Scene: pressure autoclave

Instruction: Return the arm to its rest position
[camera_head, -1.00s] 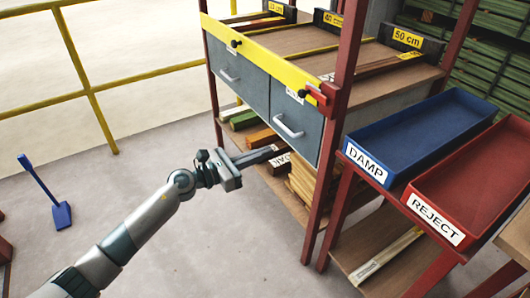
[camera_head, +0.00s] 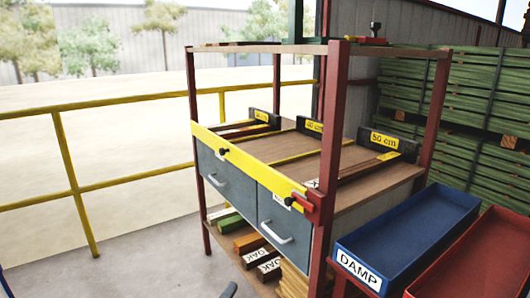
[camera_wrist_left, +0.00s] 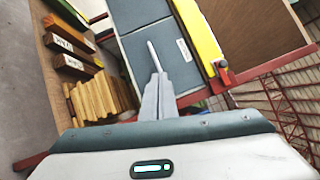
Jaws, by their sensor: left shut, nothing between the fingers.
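My left gripper (camera_wrist_left: 155,97) is shut and empty in the left wrist view, its fingers together in front of the grey drawer fronts. The rest of my left arm is out of the head view. My right gripper is in neither view.
The red-framed bench (camera_head: 335,120) has two grey drawers (camera_head: 284,225), both shut, and wood pieces (camera_head: 249,242) on its lower shelf. A blue DAMP tray (camera_head: 405,235) and a red tray (camera_head: 480,265) stand at right. Floor (camera_head: 150,270) at left is clear.

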